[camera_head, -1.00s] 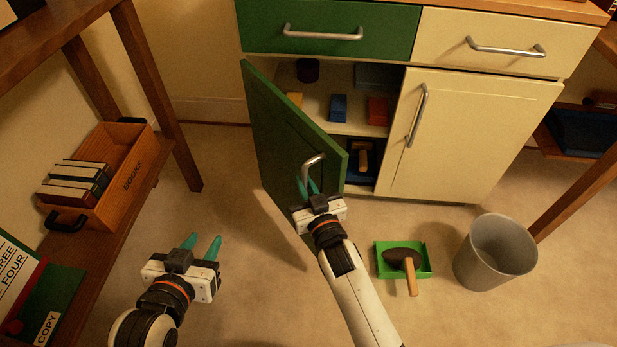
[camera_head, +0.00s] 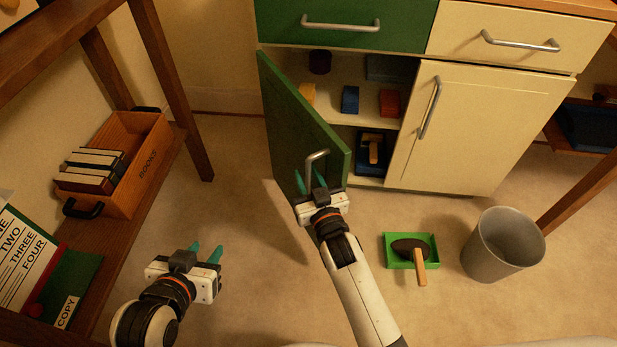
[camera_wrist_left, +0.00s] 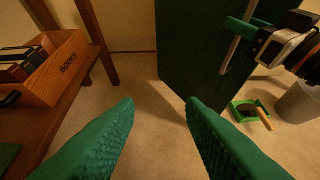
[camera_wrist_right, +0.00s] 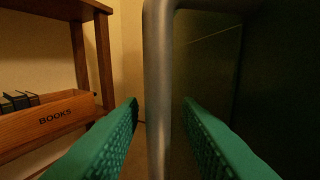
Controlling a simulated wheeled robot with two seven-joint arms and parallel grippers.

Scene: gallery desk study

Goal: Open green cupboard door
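The green cupboard door (camera_head: 290,120) stands ajar, swung out from its left side, with shelves showing behind it. It also shows in the left wrist view (camera_wrist_left: 190,60). Its metal handle (camera_head: 316,158) is near the free edge. My right gripper (camera_head: 309,180) is at this handle. In the right wrist view the handle (camera_wrist_right: 158,80) runs between the two green fingers, with a gap on each side, so the gripper is open around it. My left gripper (camera_head: 206,252) is open and empty, low over the floor left of the door; its fingers are apart in the left wrist view (camera_wrist_left: 158,105).
A wooden books box (camera_head: 145,170) sits on a low shelf at left. Coloured blocks lie inside the cupboard. The floor left of the door is clear.

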